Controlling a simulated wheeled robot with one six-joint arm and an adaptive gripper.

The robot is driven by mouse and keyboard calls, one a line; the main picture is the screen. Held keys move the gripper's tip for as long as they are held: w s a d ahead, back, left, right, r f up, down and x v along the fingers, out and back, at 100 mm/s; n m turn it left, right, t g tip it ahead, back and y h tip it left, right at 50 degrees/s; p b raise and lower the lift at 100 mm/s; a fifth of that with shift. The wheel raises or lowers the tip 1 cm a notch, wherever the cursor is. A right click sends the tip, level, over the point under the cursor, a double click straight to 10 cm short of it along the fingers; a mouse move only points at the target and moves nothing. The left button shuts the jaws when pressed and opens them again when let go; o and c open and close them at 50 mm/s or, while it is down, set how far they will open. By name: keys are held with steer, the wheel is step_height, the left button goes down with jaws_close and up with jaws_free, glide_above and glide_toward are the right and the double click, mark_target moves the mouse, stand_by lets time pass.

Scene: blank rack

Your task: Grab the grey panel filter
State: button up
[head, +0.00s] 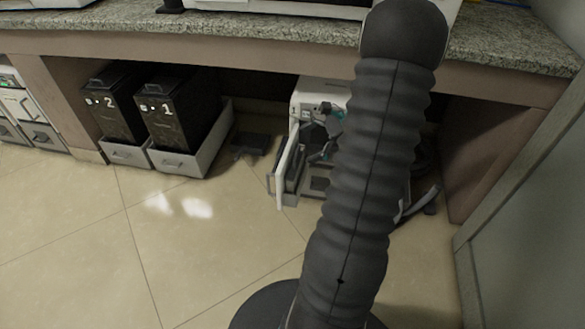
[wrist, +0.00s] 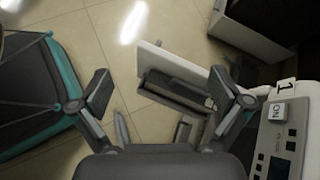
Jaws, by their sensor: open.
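A white machine (head: 308,90) stands under the counter with its white door (head: 284,172) swung open. A grey, block-like part that looks like the panel filter (head: 294,166) sits against the inner side of the door. In the wrist view the grey panel filter (wrist: 178,91) lies along the white door panel (wrist: 172,64). My gripper (wrist: 160,92) is open, its two fingers spread to either side, with the right finger overlapping the filter's right end in the picture. I cannot tell whether they touch. My arm hides part of the machine in the head view.
Two black bins marked 2 (head: 112,108) and 1 (head: 175,108) stand in grey trays to the left. The machine's control panel (wrist: 284,135) is at the lower right in the wrist view. A grey-green wall (head: 530,200) bounds the right side. The tiled floor (head: 70,235) in front is clear.

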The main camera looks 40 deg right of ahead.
steer(key=s+d+f+m+t, duration=0.35)
steer(key=d+f+m, duration=0.3)
steer(key=d, duration=0.35)
glide_toward(291, 156)
steer(key=a, duration=0.2)
steer(key=shift+n+t, duration=0.35)
steer(key=shift+d+f+p+x, duration=0.1)
steer(key=shift+f+p+x, duration=0.05)
steer(key=shift+x, duration=0.75)
steer(key=shift+d+f+p+x, duration=0.1)
steer(key=shift+p+x, duration=0.1)
steer(key=shift+x, duration=0.75)
steer(key=shift+d+f+p+x, duration=0.1)
steer(key=shift+f+p+x, duration=0.05)
steer(key=shift+x, duration=0.75)
steer(key=c, duration=1.6)
steer(key=shift+r, duration=0.15)
